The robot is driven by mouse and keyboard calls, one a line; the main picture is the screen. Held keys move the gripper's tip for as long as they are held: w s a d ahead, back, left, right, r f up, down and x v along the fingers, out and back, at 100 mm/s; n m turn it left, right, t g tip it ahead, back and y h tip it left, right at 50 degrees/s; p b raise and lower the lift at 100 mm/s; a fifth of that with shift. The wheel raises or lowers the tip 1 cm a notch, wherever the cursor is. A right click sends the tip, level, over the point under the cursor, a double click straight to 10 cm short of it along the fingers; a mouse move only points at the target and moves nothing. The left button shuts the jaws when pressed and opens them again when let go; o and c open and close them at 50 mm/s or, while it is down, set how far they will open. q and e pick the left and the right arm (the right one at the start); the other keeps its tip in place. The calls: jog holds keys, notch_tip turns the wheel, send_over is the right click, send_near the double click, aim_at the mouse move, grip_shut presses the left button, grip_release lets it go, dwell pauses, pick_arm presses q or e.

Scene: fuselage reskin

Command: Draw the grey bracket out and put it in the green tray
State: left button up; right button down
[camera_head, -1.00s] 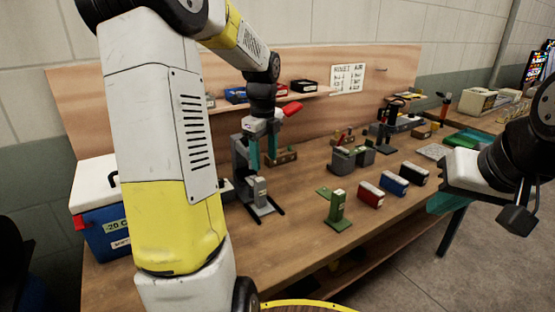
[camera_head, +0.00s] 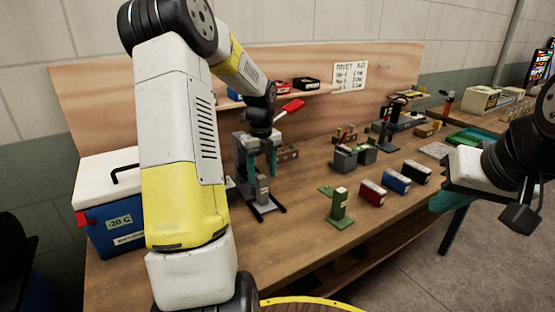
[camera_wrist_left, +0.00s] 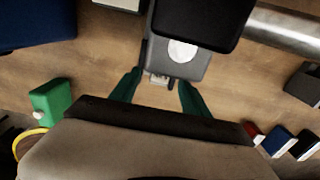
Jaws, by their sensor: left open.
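The grey bracket (camera_head: 262,187) appears as a small upright grey piece at the grey press stand (camera_head: 242,162) on the workbench. My left gripper (camera_head: 262,168) is open, pointing down just above the bracket, with its teal fingers apart. In the left wrist view, the open fingers (camera_wrist_left: 160,84) are on either side of a small pale grey piece (camera_wrist_left: 159,78) under the dark press head; contact is not clear. The green tray (camera_head: 474,139) lies at the far right. My right gripper (camera_head: 450,195) is at the right edge; its opening cannot be made out.
A green bracket-like stand (camera_head: 339,206) and red (camera_head: 372,193), blue (camera_head: 396,182) and black (camera_head: 416,172) boxes stand right of the press. A blue cooler (camera_head: 112,225) is at left. The bench front is mostly clear.

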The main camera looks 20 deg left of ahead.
aim_at(263, 178)
pick_arm(q)
jog(key=shift+f, duration=1.85)
grip_shut()
